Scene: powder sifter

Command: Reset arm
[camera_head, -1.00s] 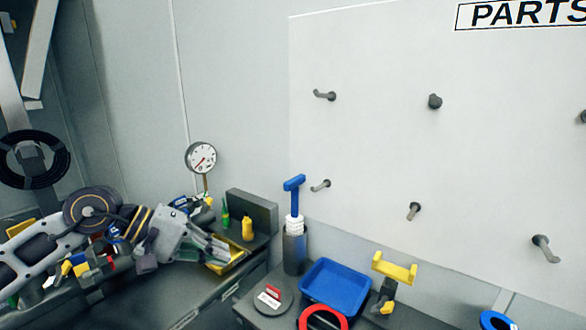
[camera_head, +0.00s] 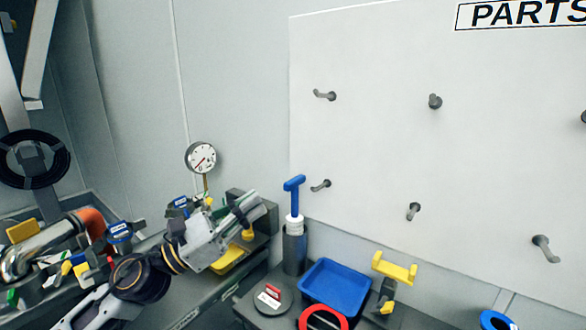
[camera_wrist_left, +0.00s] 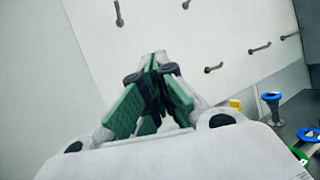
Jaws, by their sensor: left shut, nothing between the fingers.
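My left gripper (camera_head: 248,203) comes in from the lower left in the head view, raised above the grey bench and pointing up to the right. In the left wrist view its green-padded fingers (camera_wrist_left: 152,75) are closed together with nothing between them, pointing toward the pegboard (camera_wrist_left: 180,40). Its tip is left of the blue-handled plunger in the grey cylinder (camera_head: 294,240), and apart from it. My right gripper does not show in either view.
A yellow tray (camera_head: 226,262) lies under the left gripper. A blue tray (camera_head: 336,286), a red ring (camera_head: 344,319) and a yellow holder (camera_head: 394,268) stand on the right-hand bench. A pressure gauge (camera_head: 201,157) rises behind. Cluttered parts fill the left.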

